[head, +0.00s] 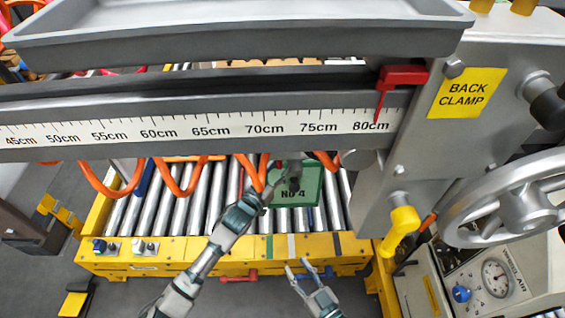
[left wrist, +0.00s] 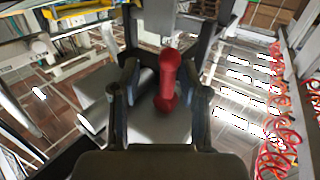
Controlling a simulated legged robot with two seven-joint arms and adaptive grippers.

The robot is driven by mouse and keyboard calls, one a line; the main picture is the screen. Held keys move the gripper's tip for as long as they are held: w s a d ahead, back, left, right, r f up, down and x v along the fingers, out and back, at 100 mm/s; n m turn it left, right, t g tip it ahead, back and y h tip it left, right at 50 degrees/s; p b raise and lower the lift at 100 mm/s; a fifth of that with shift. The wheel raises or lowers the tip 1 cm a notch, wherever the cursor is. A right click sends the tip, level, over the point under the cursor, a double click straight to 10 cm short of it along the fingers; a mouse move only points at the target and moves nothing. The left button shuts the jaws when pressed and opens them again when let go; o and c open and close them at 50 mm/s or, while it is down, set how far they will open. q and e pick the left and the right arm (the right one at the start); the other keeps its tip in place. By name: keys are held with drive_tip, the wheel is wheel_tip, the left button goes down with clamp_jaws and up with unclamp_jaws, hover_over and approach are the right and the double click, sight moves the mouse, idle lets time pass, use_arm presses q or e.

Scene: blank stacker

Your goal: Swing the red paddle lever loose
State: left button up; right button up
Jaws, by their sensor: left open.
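The red paddle lever (left wrist: 168,80) shows in the left wrist view, with a rounded knob at its upper end and a wider lower end. It stands between the two dark fingers of my left gripper (left wrist: 164,92), which are apart, with gaps on both sides. In the head view my left gripper (head: 291,172) reaches up under the ruler beam, over the green NO 4 plate. My right gripper (head: 300,268) is low in the head view, fingers apart and empty, near the yellow frame's front edge.
A ruler beam (head: 230,126) with a red pointer (head: 400,76) crosses above the roller bed. Orange coiled hoses (head: 180,180) hang below it. A handwheel (head: 515,200) and yellow handle (head: 400,230) stand at right. Another red handle (head: 238,277) is on the yellow frame (head: 180,255).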

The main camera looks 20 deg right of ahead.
sight(279, 166)
use_arm(q)
drive_tip(key=shift+w+d+r+b, duration=0.1)
drive_tip(key=shift+w+d+b, duration=0.2)
drive_tip(key=shift+w, duration=0.3)
drive_tip(key=shift+w+d+r+b, duration=0.15)
drive_tip(key=shift+w+b, duration=0.1)
drive_tip(key=shift+w, duration=0.35)
drive_tip(key=shift+d+f, duration=0.15)
drive_tip(key=shift+d, duration=0.5)
drive_tip(key=shift+c, duration=0.2)
drive_tip(key=shift+d, duration=0.1)
drive_tip(key=c, duration=0.4)
clamp_jaws()
drive_tip(key=shift+w+a+f, duration=0.1)
drive_tip(key=shift+a, duration=0.4)
use_arm(e)
drive_tip(key=r+t, duration=0.1)
drive_tip(key=a+r+t, duration=0.1)
drive_tip(key=r, duration=0.1)
drive_tip(key=shift+w+a+r+t, duration=0.1)
drive_tip(key=shift+a+r+t, duration=0.1)
drive_tip(key=shift+t, duration=0.2)
